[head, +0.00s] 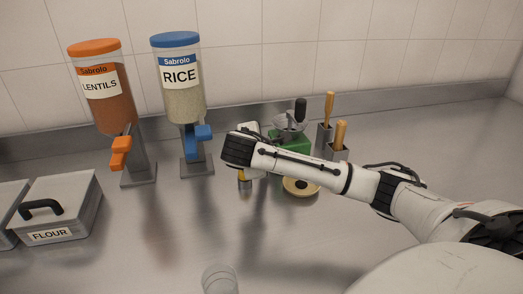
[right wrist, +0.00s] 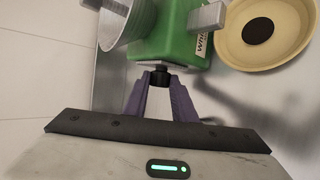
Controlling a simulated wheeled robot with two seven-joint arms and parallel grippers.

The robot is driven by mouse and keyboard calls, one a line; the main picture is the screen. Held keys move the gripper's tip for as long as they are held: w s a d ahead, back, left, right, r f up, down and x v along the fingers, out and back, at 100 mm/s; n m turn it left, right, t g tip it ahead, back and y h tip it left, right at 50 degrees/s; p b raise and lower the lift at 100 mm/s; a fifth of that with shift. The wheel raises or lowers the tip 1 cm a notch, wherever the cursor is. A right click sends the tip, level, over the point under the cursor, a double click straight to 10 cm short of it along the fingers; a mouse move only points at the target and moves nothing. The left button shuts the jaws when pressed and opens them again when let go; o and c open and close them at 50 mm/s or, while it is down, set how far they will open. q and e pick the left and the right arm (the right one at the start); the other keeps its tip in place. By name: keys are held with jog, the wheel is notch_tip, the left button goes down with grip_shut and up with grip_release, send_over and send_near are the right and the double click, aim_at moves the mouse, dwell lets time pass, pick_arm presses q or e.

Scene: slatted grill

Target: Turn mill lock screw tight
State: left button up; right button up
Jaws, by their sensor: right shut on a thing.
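The green mill (head: 292,142) stands at the back of the counter, partly behind my right arm. It has a metal hopper on top and a dark-handled crank. In the right wrist view the green mill body (right wrist: 172,38) fills the top middle. A small black lock screw (right wrist: 160,77) sticks out of its near side. My right gripper (right wrist: 160,84) is shut on this screw, one finger on each side of it. In the head view my right arm covers the screw and the fingers. My left gripper is not in view.
A round cream dish with a dark centre (head: 301,187) sits in front of the mill. Wooden-handled tools in metal holders (head: 338,152) stand right of it. The rice dispenser (head: 181,105), lentils dispenser (head: 105,100) and flour box (head: 60,205) are left. The front-left counter is mostly clear.

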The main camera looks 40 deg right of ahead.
jog(key=shift+s+a+f+m+t+h+b, duration=0.15)
jog(key=shift+f+m+t+h+b, duration=0.25)
jog(key=shift+t+h+b, duration=0.55)
jog(key=shift+f+t+h+b, duration=0.1)
jog(key=shift+t+h+b, duration=0.15)
jog(key=shift+t+b, duration=0.35)
jog(key=o, duration=1)
jog(key=shift+o, duration=0.2)
jog(key=v, duration=1)
jog(key=shift+s+a, duration=0.1)
jog(key=shift+s, duration=0.05)
